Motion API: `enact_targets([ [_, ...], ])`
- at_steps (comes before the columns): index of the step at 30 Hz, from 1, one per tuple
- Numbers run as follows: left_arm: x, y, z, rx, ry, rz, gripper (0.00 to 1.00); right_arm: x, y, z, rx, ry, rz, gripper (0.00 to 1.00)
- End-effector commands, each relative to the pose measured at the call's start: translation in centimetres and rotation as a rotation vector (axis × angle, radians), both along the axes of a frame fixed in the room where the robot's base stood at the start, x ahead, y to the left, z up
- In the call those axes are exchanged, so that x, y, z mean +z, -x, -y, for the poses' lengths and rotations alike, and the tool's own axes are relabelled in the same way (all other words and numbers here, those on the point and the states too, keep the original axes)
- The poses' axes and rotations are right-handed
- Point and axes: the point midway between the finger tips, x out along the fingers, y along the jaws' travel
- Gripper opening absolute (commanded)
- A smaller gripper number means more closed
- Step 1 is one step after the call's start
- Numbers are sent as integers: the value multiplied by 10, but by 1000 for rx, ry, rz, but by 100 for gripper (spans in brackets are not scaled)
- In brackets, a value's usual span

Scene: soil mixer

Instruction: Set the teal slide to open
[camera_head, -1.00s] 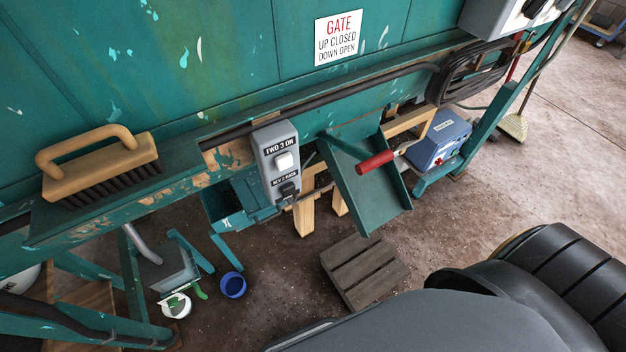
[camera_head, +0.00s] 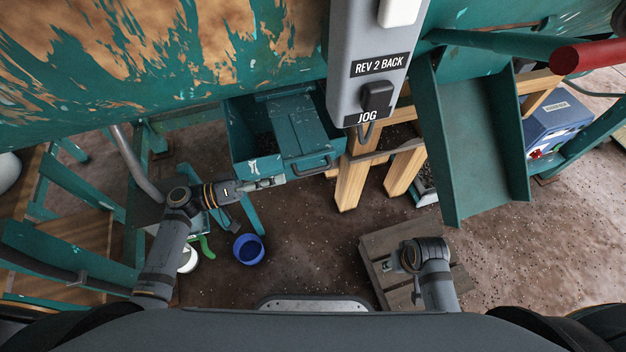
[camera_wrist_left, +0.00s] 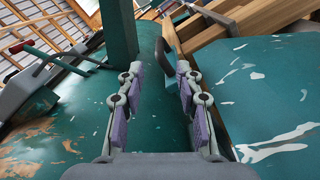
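The teal slide (camera_head: 300,127) is a flat ribbed plate with a dark bar handle (camera_head: 311,168) at its front, on a teal box (camera_head: 239,137) under the machine. The plate covers the box's right part; the left part is uncovered and dark inside. My left gripper (camera_head: 277,181) is just left of and below the handle, apart from it. In the left wrist view its fingers (camera_wrist_left: 153,100) stand apart with nothing between them, before teal surfaces with chipped paint. My right gripper (camera_head: 390,266) is low, above a wooden pallet; its fingers are too small to judge.
A grey control box (camera_head: 345,65) hangs right of the slide. A teal chute (camera_head: 477,140) and red-handled lever (camera_head: 585,55) are further right. Wooden legs (camera_head: 352,180) stand beside the slide. A blue bucket (camera_head: 249,249) and wooden pallet (camera_head: 375,250) are on the floor.

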Motion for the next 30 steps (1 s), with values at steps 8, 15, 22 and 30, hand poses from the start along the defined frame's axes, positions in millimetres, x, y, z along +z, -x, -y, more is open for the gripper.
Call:
enact_targets([
  [8, 3, -10, 29, 3, 5, 1, 36, 4, 0, 0, 0, -1, 0, 40],
  [15, 2, -24, 77, 3, 4, -3, 36, 6, 0, -1, 1, -1, 0, 40],
  [22, 1, -31, 99, 4, -1, -4, 36, 7, 0, -1, 1, -2, 0, 40],
  [30, 1, -31, 100, 4, -2, -5, 36, 7, 0, -1, 1, -2, 0, 40],
])
